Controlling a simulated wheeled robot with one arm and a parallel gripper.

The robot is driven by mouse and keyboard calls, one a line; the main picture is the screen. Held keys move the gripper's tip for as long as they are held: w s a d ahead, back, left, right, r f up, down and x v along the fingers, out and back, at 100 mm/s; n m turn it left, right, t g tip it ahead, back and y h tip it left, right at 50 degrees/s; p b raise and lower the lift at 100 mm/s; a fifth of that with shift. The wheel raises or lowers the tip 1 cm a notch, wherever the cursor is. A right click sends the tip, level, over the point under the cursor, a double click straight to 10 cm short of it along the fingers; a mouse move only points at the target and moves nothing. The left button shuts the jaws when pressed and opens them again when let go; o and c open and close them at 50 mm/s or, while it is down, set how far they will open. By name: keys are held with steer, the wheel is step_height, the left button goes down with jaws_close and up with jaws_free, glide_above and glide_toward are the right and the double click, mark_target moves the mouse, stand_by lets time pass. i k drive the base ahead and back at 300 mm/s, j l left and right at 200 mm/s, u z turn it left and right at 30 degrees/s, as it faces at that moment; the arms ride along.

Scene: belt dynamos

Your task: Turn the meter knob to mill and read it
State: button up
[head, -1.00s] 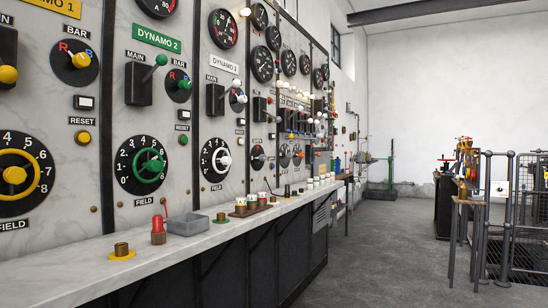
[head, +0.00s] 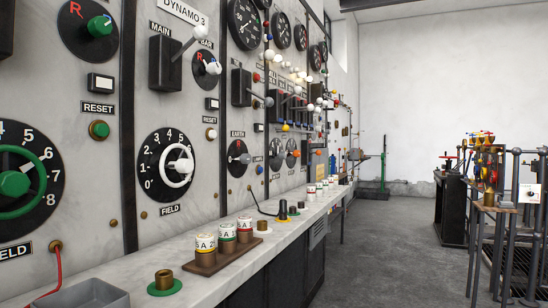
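A marble switchboard (head: 215,170) runs along the left. I cannot tell which knob is the meter knob; no label reading "mill" is legible. Candidates are a knob under an EARTH label (head: 238,158) and two small dark dials with pointers farther along, the nearer one (head: 276,152) and the farther one (head: 292,152). My gripper is not in view.
A pale ledge (head: 210,267) juts out below the board. It bears a grey tray (head: 85,297), a rack of fuses (head: 222,254) and a black plug with a cable (head: 283,211). Grey floor (head: 395,245) is open to the right. A bench and railings (head: 510,225) stand far right.

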mark_target(282, 155)
steer(key=i+l, duration=0.4)
steer(key=i+l+u, duration=0.1)
steer(key=i+l, duration=0.3)
steer(key=l, duration=0.15)
